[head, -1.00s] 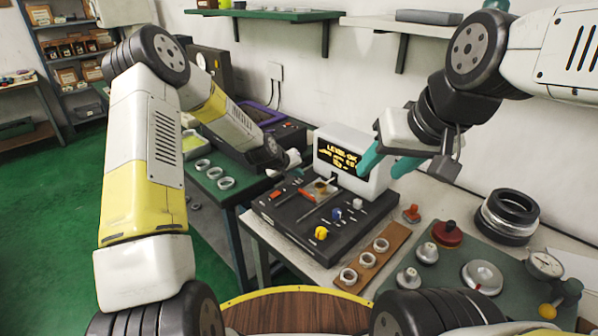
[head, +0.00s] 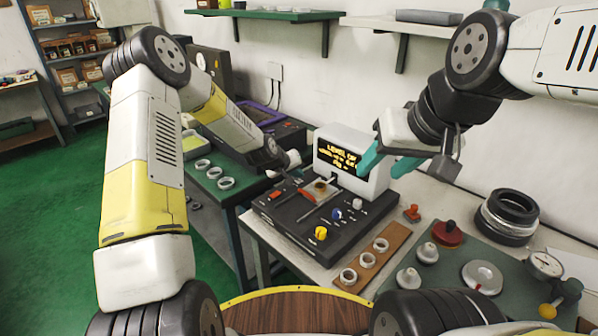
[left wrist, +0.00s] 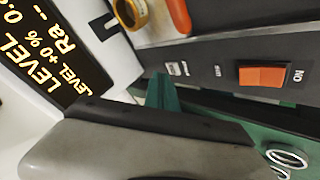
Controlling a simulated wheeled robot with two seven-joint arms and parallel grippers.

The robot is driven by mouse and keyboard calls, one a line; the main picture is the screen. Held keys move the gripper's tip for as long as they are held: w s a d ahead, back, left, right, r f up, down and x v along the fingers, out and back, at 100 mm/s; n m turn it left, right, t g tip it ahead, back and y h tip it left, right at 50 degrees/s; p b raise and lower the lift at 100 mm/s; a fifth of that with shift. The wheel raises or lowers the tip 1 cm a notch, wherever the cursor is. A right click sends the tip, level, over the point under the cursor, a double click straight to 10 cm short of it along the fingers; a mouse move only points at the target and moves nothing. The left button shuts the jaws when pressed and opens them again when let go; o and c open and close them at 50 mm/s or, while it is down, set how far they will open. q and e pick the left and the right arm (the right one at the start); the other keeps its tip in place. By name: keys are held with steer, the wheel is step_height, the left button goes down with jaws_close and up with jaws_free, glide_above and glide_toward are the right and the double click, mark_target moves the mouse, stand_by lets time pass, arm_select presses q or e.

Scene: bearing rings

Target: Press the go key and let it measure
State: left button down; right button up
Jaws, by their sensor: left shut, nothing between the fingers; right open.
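The measuring unit's white housing (head: 378,180) carries a lit screen (head: 337,155) with yellow text. In the left wrist view the screen (left wrist: 45,55) reads LEVEL, a percentage and "Ra --". Its black base (head: 340,240) has a red rocker switch (head: 275,196), marked ON in the left wrist view (left wrist: 264,76). My left gripper (head: 298,176) is shut and empty, low over the base's left back part. Its teal tips (left wrist: 163,93) show close to small pale markings on the panel; I cannot tell which is the go key, or any contact. My right gripper (head: 385,162) is open and empty beside the housing.
A brass-coloured ring (head: 320,185) sits on the base. Yellow (head: 321,233), blue (head: 337,214) and white knobs (head: 357,203) stand on the base. A wooden strip (head: 366,273) with several rings lies in front. A green mat (head: 446,260) with weights is at the right.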

mark_target(297, 182)
arm_select(q)
steer(key=shift+f, duration=0.25)
steer(key=shift+f, duration=0.35)
stand_by(0.7)
steer(key=shift+r, duration=0.75)
steer(key=shift+r, duration=0.1)
steer(key=shift+r, duration=2.4)
